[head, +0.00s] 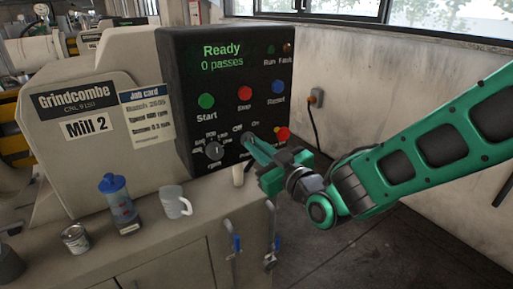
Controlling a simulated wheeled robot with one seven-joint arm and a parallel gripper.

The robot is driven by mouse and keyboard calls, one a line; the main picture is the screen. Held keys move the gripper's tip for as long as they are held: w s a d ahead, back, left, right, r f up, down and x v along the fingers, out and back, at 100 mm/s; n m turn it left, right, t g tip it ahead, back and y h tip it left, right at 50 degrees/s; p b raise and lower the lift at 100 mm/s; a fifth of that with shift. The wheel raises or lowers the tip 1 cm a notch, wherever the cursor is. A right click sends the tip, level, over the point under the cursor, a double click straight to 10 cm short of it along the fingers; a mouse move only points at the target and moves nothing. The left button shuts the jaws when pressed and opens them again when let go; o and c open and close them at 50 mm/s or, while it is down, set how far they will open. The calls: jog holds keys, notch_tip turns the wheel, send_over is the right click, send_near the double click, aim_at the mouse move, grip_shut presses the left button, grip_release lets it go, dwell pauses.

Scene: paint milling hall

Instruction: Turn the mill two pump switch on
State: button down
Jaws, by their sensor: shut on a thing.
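The Mill 2 control panel (182,95) is a black box, and its display reads "Ready, 0 passes". The pump switch (247,137) is low on the panel, below small "Off" and "On" labels. My green gripper (251,141) reaches in from the right and its jaws are shut on the switch. The fingers cover most of the knob and part of the label under it, so I cannot tell which way the switch points.
A speed dial (214,151) is left of the switch, and a red emergency stop (282,134) is close to its right. Start (206,101), Stop (245,93) and Reset (278,87) buttons sit above. A bottle (121,214), mug (174,202) and tin (75,239) stand on the ledge.

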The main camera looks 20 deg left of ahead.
jog(key=shift+w+d+r+m, duration=0.1)
jog(key=shift+d+m, duration=0.05)
jog(key=shift+m, duration=1.25)
jog(key=shift+w+d+f+m, duration=0.1)
jog(key=shift+w+m, duration=0.05)
jog(key=shift+m, duration=1.25)
jog(key=shift+w+d+r+m, duration=0.1)
jog(key=shift+d+m, duration=0.05)
jog(key=shift+m, duration=1.25)
jog(key=c, duration=1.8)
grip_release()
jog(key=shift+c, duration=0.2)
jog(key=shift+s+a, duration=0.15)
